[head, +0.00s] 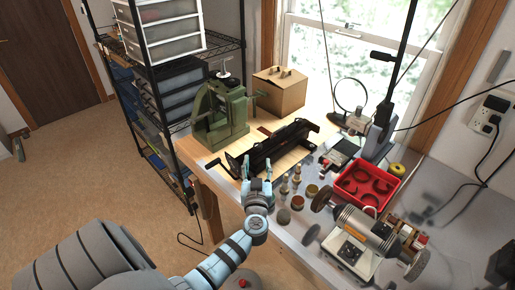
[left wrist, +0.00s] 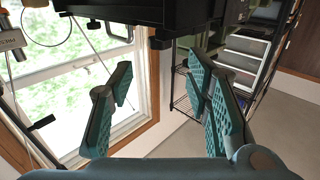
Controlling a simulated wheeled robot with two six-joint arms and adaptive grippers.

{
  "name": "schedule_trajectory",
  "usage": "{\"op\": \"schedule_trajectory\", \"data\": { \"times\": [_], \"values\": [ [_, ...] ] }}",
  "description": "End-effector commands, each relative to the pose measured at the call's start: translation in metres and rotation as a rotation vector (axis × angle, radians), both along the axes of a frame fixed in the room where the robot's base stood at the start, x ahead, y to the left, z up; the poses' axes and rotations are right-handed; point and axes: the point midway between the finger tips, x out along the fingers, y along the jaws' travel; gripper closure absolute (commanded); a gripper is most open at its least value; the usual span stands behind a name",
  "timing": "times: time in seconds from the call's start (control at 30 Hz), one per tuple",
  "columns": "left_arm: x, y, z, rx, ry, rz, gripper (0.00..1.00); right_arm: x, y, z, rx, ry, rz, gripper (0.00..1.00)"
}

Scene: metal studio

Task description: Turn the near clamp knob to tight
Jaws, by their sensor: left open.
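A black bar (left wrist: 125,10) with small dark knob-like parts (left wrist: 160,43) runs along the top, beyond the fingertips. I cannot tell which is the near clamp knob, nor its setting. My right gripper is not in view.
Small round pots (head: 297,202), a red tray (head: 366,186) and a bench grinder (head: 352,238) crowd the right. A black shelf rack (head: 160,95) stands left of the bench.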

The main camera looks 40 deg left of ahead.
Motion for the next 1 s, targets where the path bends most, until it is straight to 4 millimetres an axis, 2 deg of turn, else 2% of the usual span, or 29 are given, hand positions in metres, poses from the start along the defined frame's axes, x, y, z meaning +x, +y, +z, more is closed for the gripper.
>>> {"op": "schedule_trajectory", "data": {
  "times": [0.2, 0.4, 0.77, 1.0],
  "values": [
    [0.038, 0.031, -0.002, 0.002, -0.002, 0.000, 0.56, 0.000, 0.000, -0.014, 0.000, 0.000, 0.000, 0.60],
    [0.060, 0.050, -0.002, 0.001, -0.002, -0.001, 0.56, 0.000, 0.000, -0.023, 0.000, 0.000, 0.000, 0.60],
    [0.065, 0.055, 0.001, 0.001, -0.002, -0.002, 0.56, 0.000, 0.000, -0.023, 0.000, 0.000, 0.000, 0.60],
    [0.065, 0.055, 0.000, 0.000, -0.001, -0.002, 0.92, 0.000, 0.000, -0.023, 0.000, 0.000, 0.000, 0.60]
  ]
}}
